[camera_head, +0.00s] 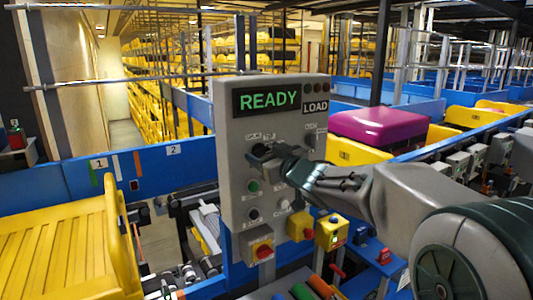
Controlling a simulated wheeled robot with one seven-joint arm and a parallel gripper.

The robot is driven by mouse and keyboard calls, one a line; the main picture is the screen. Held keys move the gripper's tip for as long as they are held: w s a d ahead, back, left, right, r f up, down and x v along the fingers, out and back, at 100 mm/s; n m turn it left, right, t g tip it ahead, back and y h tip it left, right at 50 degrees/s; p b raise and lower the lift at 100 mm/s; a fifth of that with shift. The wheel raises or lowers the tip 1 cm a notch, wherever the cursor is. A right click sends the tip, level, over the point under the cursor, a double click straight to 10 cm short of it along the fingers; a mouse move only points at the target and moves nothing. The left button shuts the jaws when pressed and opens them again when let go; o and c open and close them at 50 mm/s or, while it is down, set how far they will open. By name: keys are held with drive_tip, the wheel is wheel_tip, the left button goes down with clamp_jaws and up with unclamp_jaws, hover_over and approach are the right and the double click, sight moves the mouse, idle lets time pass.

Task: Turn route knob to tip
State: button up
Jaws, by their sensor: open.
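A grey control panel (229,140) stands upright in the middle, with a lit green READY display (268,99) and a LOAD label (315,106). A dark knob (259,150) sits at the panel's upper left, under small labels too small to read surely. My gripper (265,160) reaches in from the right, its fingers at this knob and covering part of it. The jaws are open; I cannot tell whether they touch the knob. The knob's pointing direction is hidden. Another knob (310,140) sits to the upper right, beside my gripper.
Green (253,187) and black (253,214) controls sit lower on the panel. A yellow tray (60,250) stands at left; a magenta case (380,125) lies behind my arm at right.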

drive_tip(key=c, duration=1)
drive_tip(key=n+b, duration=0.2)
drive_tip(key=n, duration=0.1)
drive_tip(key=shift+s+f+b, duration=0.1)
drive_tip(key=shift+f+b, duration=0.05)
drive_tip(key=shift+b, duration=0.25)
drive_tip(key=n+b, duration=0.2)
drive_tip(key=n, duration=0.2)
drive_tip(key=shift+a+n, duration=0.15)
drive_tip(key=shift+n, duration=0.15)
drive_tip(key=o, duration=1)
